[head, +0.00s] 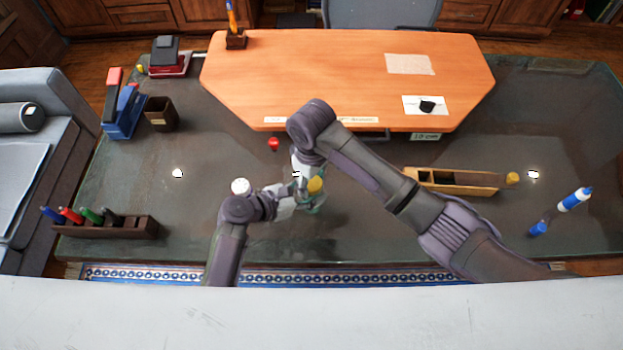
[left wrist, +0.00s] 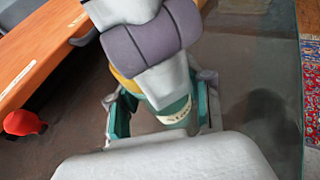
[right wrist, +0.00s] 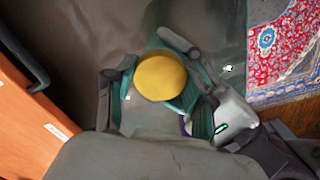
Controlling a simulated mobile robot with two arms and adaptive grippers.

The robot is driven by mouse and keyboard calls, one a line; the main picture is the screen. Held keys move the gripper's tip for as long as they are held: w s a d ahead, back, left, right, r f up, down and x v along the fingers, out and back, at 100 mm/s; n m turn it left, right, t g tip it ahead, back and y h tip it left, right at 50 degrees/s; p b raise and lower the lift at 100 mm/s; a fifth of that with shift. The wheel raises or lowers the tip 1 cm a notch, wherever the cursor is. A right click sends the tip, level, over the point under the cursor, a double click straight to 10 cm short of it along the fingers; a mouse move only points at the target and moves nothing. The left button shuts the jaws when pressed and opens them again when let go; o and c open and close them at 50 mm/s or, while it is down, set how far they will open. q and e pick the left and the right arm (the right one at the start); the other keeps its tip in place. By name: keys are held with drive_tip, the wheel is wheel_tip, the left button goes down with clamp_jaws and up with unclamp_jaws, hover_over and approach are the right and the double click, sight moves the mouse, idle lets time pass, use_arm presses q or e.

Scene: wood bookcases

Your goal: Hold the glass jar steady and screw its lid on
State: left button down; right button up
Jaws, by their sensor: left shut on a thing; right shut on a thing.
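The round yellow lid (head: 316,185) is at the centre front of the dark table; it fills the middle of the right wrist view (right wrist: 160,77). My right gripper (right wrist: 160,98) comes down from above and is shut on the lid. The jar (left wrist: 176,113), with a pale label, shows in the left wrist view below the lid's yellow edge (left wrist: 126,82). My left gripper (left wrist: 165,112) is shut around the jar from the side. The lid hides the jar's mouth from above, so I cannot tell how far the lid is seated. Both grippers crowd together here.
A red object (head: 273,144) stands behind the grippers. A marker rack (head: 105,228) is at the left front. The orange raised desktop (head: 320,75) is behind.

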drive_tip(key=o, duration=1.3)
drive_tip(key=shift+r, duration=2.25)
